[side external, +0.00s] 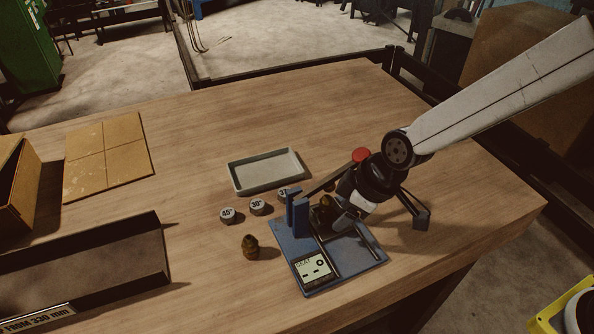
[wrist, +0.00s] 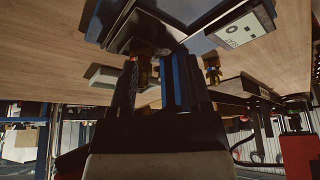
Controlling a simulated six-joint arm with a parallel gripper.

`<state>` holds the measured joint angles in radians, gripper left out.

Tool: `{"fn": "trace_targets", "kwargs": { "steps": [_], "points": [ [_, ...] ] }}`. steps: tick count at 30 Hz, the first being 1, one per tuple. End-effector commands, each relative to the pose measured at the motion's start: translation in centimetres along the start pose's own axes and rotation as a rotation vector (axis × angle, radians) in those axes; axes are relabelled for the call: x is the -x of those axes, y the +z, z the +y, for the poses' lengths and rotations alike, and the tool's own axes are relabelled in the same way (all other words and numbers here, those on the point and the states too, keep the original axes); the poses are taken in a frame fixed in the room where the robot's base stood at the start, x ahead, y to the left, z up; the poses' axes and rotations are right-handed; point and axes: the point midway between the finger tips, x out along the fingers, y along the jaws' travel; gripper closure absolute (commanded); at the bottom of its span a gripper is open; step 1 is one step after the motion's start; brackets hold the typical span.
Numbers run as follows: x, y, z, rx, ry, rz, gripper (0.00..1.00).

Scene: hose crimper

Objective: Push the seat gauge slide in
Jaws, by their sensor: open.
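The seat gauge (side external: 296,250) is a blue plate on the bench with an upright blue post and a small screen reading SEAT (side external: 314,269). A brass fitting (side external: 325,207) stands on the gauge, partly hidden by my gripper (side external: 338,215). My gripper comes down from the right, low over the gauge's right half. Its jaws are open; whether they touch the slide cannot be told. The slide is largely hidden behind the gripper. In the wrist view, the dark fingers of my gripper (wrist: 153,75) point up toward the gauge, and the screen (wrist: 238,32) shows at upper right.
A second brass fitting (side external: 251,247) stands left of the gauge. Round angle-marked pieces (side external: 228,216) lie behind it, near an empty grey tray (side external: 235,181). A dark trough (side external: 130,260) is at left. Bench behind the tray is clear.

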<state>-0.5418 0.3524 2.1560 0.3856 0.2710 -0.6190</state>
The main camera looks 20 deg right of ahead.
Motion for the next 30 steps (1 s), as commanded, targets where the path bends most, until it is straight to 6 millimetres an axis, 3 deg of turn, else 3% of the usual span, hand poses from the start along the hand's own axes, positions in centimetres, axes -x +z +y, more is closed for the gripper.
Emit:
{"fn": "trace_targets", "kwargs": {
  "steps": [30],
  "points": [
    [3.6, 0.0, 0.1, 0.000, 0.002, 0.002, 0.37]
  ]
}}
